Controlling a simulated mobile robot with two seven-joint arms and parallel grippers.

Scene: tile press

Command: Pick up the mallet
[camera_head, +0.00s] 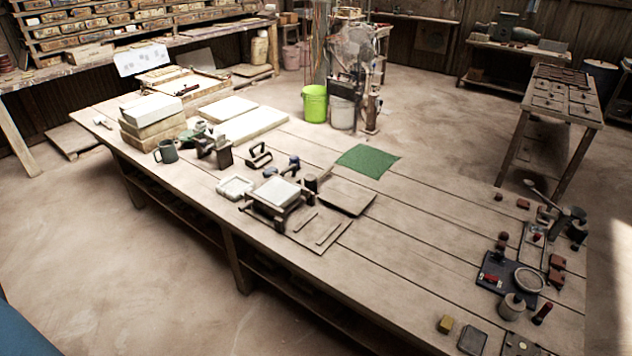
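A small pale tool (101,121) that looks like a mallet lies at the far left end of the long wooden table (400,265), left of a stack of pale blocks (152,110). It is small in the view, so I cannot be sure of its shape. A long-handled tool (541,192) at the table's right end leans near dark containers; I cannot tell if it is a mallet. Neither of my grippers shows in the head view.
A dark green mug (166,152) stands in front of the stack. A tile press (274,198) and a green mat (367,161) occupy mid-table. A dark blue board (494,258) and several small items crowd the right end. The front-right planks are largely clear.

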